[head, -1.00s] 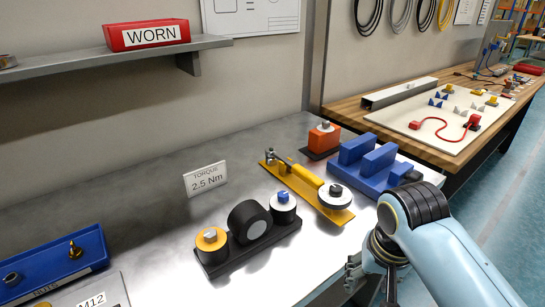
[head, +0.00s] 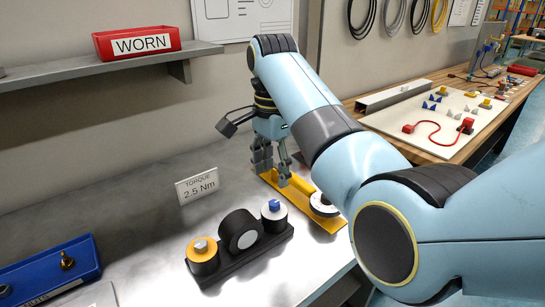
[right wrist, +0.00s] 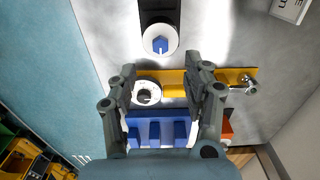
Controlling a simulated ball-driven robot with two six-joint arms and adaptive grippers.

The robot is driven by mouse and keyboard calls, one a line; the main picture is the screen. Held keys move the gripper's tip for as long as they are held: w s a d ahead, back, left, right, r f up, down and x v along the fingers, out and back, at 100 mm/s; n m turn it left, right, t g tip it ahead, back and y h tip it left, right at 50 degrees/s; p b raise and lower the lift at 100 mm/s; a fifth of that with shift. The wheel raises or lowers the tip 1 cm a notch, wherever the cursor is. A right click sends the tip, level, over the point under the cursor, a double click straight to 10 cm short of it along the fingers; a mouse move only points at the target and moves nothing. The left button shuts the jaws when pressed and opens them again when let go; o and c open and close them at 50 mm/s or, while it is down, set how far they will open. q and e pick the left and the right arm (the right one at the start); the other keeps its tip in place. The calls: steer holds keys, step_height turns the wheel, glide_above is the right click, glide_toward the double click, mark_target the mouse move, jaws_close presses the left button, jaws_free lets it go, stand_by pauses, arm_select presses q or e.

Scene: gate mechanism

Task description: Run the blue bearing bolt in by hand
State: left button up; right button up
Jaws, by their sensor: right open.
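The blue bearing bolt (head: 273,207) shows as a small blue head on a white-topped round housing, at the right end of a black base (head: 262,246). It also shows in the right wrist view (right wrist: 160,46), beyond the fingertips. My right gripper (head: 274,178) is open and empty, pointing down over the yellow plate (head: 327,223), behind and above the bolt. In the right wrist view its spread fingers (right wrist: 163,70) stand on either side of the plate's middle, with the bolt apart from them. My left gripper is not in view.
A black roller (head: 240,232) and an orange-topped housing (head: 202,250) share the base. A torque card (head: 197,186) stands behind. A blue tray (head: 50,268) lies left. The blue fixture (right wrist: 158,130) sits beyond the yellow plate. Bare bench lies around the base.

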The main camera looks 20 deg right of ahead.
mark_target(273, 203)
step_height(273, 203, down, 8)
steer(key=shift+f, duration=0.1)
stand_by(0.4)
